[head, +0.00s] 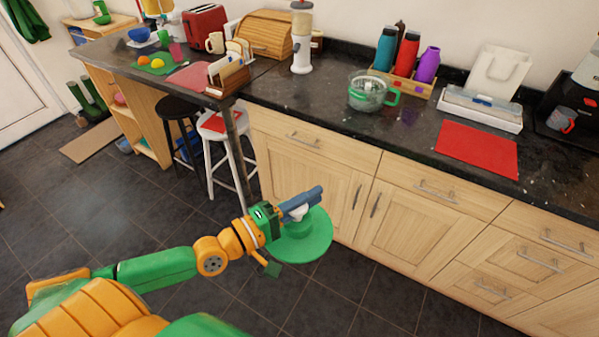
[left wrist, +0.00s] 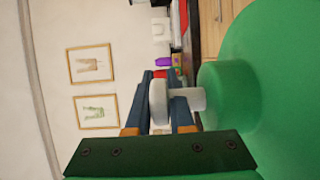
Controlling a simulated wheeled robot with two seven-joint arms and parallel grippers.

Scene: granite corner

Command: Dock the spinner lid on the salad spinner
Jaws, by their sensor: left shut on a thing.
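The spinner lid (head: 308,243) is a round green disc with a white knob, held in the air in front of the lower cabinets. My left gripper (head: 302,206) is shut on its white knob. In the left wrist view the blue fingers stand on both sides of the knob (left wrist: 159,103), and the green lid (left wrist: 265,75) fills the right side. The salad spinner (head: 366,95) is a clear bowl with a green handle on the dark counter, above and to the right of the lid in the head view. My right gripper is out of view.
A wooden caddy with several bottles (head: 409,55) stands right behind the spinner. A red mat (head: 477,149) lies to its right, and a white grinder (head: 301,38) stands to its left. The counter (head: 310,98) in front of the spinner is mostly clear. Stools (head: 222,128) stand at left.

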